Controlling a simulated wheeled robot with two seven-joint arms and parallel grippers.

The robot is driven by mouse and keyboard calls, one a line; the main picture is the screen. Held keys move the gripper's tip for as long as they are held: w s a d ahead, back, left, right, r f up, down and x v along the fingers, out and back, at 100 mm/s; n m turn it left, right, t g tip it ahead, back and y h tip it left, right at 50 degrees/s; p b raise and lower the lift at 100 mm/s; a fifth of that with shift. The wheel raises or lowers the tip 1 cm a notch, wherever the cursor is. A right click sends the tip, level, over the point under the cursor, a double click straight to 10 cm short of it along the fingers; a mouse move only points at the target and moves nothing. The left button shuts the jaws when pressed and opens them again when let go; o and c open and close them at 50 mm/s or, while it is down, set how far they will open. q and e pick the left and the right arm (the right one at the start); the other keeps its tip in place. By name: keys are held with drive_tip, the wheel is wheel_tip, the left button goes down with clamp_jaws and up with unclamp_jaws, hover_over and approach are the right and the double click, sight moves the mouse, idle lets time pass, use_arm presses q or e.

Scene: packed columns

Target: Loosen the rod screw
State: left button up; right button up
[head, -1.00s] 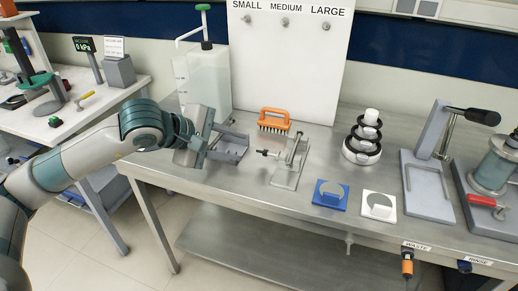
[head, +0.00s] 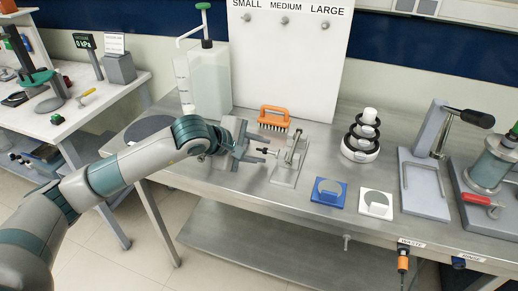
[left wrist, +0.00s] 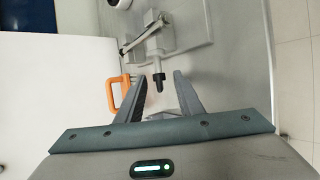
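The rod screw (head: 266,152) has a dark knob and sticks out to the left from a small grey metal stand (head: 286,176) on the steel bench. In the left wrist view its black-tipped end (left wrist: 158,82) points toward me, roughly midway between the fingertips. My left gripper (head: 262,147) is open, with its fingers on either side of the knob's end. In the left wrist view the left gripper (left wrist: 159,84) shows a clear gap on both sides of the knob, with no visible contact. My right gripper is not in view.
An orange brush (head: 273,117) lies just behind the stand, near the white board (head: 290,75). A blue holder (head: 328,193) and a white holder (head: 376,204) lie front right. A ringed stand (head: 362,140) is behind them. A large bottle (head: 210,85) stands behind my left arm.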

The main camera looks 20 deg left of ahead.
use_arm(q)
drive_tip(key=shift+c, duration=0.7)
clamp_jaws()
drive_tip(key=shift+r+g, duration=0.1)
drive_tip(key=shift+g, duration=0.2)
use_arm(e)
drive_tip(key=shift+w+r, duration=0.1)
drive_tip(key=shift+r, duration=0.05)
